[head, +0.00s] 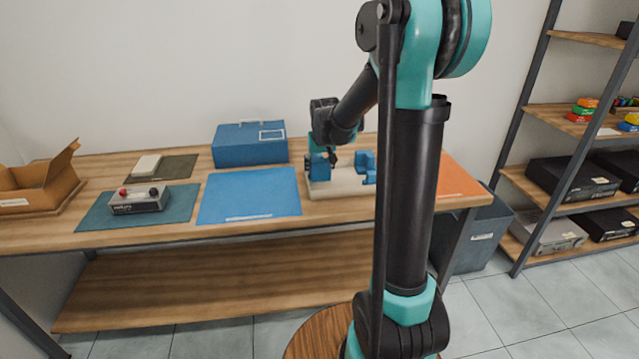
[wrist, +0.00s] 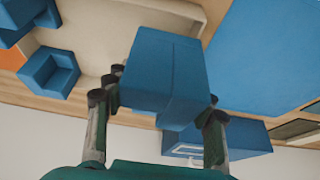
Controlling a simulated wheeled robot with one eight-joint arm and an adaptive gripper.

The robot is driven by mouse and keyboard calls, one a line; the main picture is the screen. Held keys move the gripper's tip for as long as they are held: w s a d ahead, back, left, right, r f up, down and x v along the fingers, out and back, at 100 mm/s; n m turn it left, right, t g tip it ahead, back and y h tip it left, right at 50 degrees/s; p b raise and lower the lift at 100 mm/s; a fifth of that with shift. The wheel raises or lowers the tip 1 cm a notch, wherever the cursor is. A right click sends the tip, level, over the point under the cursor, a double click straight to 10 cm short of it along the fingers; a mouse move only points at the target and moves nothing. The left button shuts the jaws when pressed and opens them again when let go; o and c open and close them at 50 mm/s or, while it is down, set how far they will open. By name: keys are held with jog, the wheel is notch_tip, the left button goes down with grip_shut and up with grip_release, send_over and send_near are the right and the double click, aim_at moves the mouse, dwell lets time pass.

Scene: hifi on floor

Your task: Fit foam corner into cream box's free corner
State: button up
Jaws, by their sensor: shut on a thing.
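The cream box (head: 340,188) is a shallow open box on the table, partly hidden by my arm in the head view. It shows behind the held piece in the wrist view (wrist: 110,28). My gripper (head: 323,160) is shut on a blue foam corner (wrist: 165,72), one finger on each side. In the head view this foam corner (head: 317,168) is at the box's left end; I cannot tell whether it touches the box. Other blue foam corners sit toward the box's other end, one (wrist: 50,74) clear in the wrist view and another (wrist: 22,16) cut by the frame edge.
A blue mat (head: 248,193) lies just left of the cream box. A blue lidded box (head: 250,145) stands behind it. A grey device (head: 140,200) on a teal mat and an open cardboard box (head: 35,190) are further left. An orange mat (head: 458,182) lies right.

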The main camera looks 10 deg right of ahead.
aim_at(322, 164)
jog(key=shift+o, duration=1)
notch_tip(322, 164, down, 6)
jog(key=shift+s+r, duration=0.1)
jog(key=shift+f, duration=0.3)
jog(key=shift+c, duration=0.6)
jog(key=o, duration=0.8)
jog(key=shift+c, duration=0.2)
jog(key=shift+r, duration=0.1)
jog(key=v, duration=1.1)
jog(key=shift+s+r, duration=0.15)
jog(key=shift+r, duration=0.15)
jog(key=s+d+f, duration=0.2)
jog(key=s+f, duration=0.4)
jog(key=s, duration=0.7)
jog(key=s+d+f, duration=0.2)
jog(key=s+f, duration=0.4)
jog(key=s, duration=0.7)
